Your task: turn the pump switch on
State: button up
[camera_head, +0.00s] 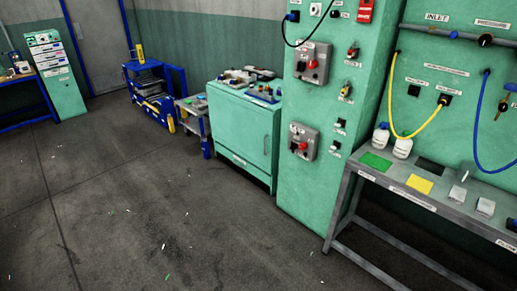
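A tall green control column (340,178) stands right of the middle of the head view. It carries an upper grey switch box (319,48) with a red knob and a lower grey switch box (298,131) with a red part. Small switches (340,124) with white labels sit to the right of the lower box. The labels are too small to read, so I cannot tell which control is the pump switch or how it is set. My gripper is not in view.
A steel table (342,205) with bottles and coloured squares stands right of the column, under yellow and blue hoses. A green cabinet (238,137) stands left of it, with a blue cart (150,90) further back. The grey floor (150,215) in front is mostly clear, with small scraps.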

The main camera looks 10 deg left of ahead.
aim_at(304, 145)
jog(key=u, duration=0.3)
jog(key=i+j+u, duration=0.2)
jog(key=i+u, duration=0.15)
jog(key=i, duration=0.25)
jog(key=i+u, duration=0.3)
jog(key=i, duration=0.25)
jog(key=i+u, duration=0.35)
jog(key=i, duration=0.25)
jog(key=i+l+u, duration=0.35)
jog(key=i, duration=0.2)
